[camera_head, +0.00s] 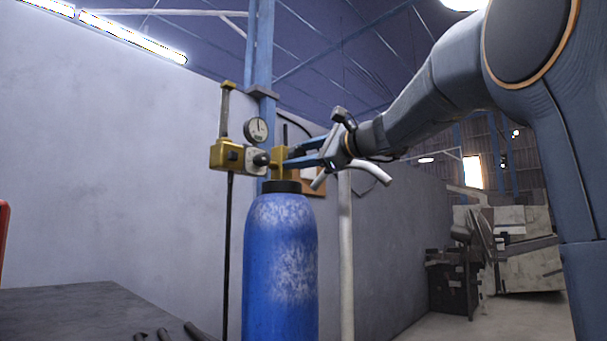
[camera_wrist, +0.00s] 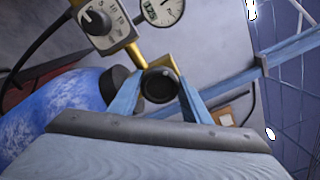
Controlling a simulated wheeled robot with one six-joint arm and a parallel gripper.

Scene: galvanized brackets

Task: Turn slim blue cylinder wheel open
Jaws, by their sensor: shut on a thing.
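The slim blue cylinder (camera_head: 281,262) stands upright, its paint worn pale in patches. It also shows at the left of the wrist view (camera_wrist: 52,112). A brass valve (camera_head: 279,165) rises from its dark neck. The round black wheel (camera_wrist: 160,84) is on the valve, in the middle of the wrist view. My gripper (camera_head: 290,159) reaches in from the right at valve height. Its two blue fingers (camera_wrist: 161,98) lie on either side of the wheel and are shut on it. In the head view the fingers partly hide the valve, and the wheel's far side is hidden.
A brass regulator (camera_head: 230,155) with a round gauge (camera_head: 256,130) sits left of the valve, close to my fingertips. A dark table (camera_head: 70,310) is at lower left. A pale pipe (camera_head: 346,250) stands right of the cylinder. Scrap machinery (camera_head: 500,245) lies far right.

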